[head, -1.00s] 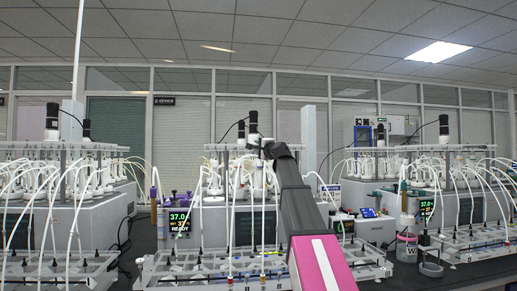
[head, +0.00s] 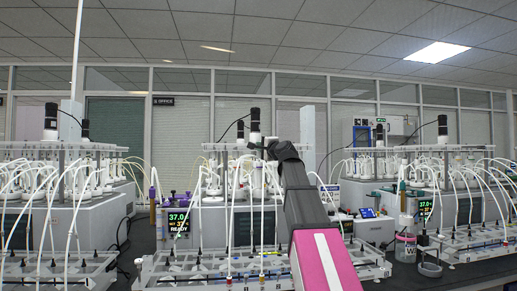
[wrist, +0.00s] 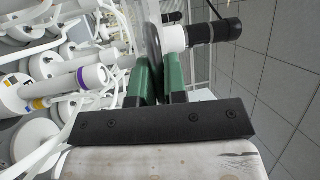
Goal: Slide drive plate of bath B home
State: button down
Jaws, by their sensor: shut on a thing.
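The drive plate (wrist: 152,42) shows in the wrist view as a thin dark grey edge between my green fingers. My gripper (wrist: 161,76) is shut on it. A white and black motor (wrist: 208,33) stands just to the right of the plate there. In the head view my gripper (head: 258,147) is at the top frame of the middle bath (head: 215,222), beside the black motor (head: 255,121). The plate is too small and too covered by my arm to make out there. The middle bath's display (head: 178,222) reads 37.0 and READY.
White bottles and tubes (wrist: 65,88) crowd the left of the wrist view, close to my fingers. Similar baths stand left (head: 60,220) and right (head: 450,195). A tube rack (head: 200,262) lies in front. Above the bath is clear air.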

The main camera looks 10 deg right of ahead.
jog(key=shift+s+f, duration=0.1)
jog(key=shift+s, duration=1.85)
jog(key=c, duration=1.2)
grip_release()
jog(key=shift+s+d, duration=0.1)
jog(key=shift+s, duration=0.05)
jog(key=v, duration=1)
jog(key=shift+s+d, duration=0.1)
jog(key=shift+s, duration=0.2)
